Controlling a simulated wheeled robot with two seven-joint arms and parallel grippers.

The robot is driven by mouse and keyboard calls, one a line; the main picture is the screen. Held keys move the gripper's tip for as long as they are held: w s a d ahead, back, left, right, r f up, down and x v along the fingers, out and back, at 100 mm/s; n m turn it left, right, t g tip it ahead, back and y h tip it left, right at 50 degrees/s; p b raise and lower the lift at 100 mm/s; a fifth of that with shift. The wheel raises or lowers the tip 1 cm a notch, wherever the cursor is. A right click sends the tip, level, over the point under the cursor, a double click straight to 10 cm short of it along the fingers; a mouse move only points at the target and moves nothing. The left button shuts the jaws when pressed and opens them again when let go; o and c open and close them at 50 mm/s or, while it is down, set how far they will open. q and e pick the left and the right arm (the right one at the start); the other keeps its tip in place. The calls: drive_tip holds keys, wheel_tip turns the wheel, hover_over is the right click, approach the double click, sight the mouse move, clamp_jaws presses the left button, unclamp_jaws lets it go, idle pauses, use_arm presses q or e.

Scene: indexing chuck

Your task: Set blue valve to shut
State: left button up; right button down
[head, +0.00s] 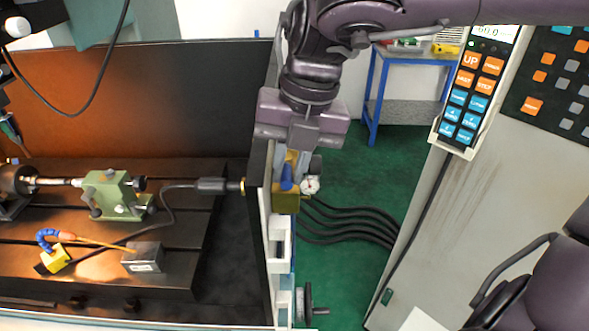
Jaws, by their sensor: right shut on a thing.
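The blue valve (287,177) is a small blue handle on a brass-coloured body (285,201) at the right edge of the machine enclosure. A round white-faced gauge (310,185) sits just right of it. My right gripper (293,160) reaches down from above and is shut on the blue valve. Its fingers hide the handle's upper part, so the exact handle angle is hard to tell. My left gripper is not in view.
A green tailstock (112,194) and a grey block (143,257) stand on the dark machine table (190,240) at left. Several black hoses (350,222) run right from the valve. A button pendant (472,92) hangs on the grey cabinet at right.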

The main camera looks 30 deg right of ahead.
drive_tip(key=shift+w+a+r+m, duration=0.1)
drive_tip(key=shift+m, duration=0.3)
drive_tip(key=c, duration=1.6)
unclamp_jaws()
drive_tip(key=shift+o, duration=1.2)
drive_tip(key=shift+d, duration=0.25)
drive_tip(key=shift+a, duration=0.15)
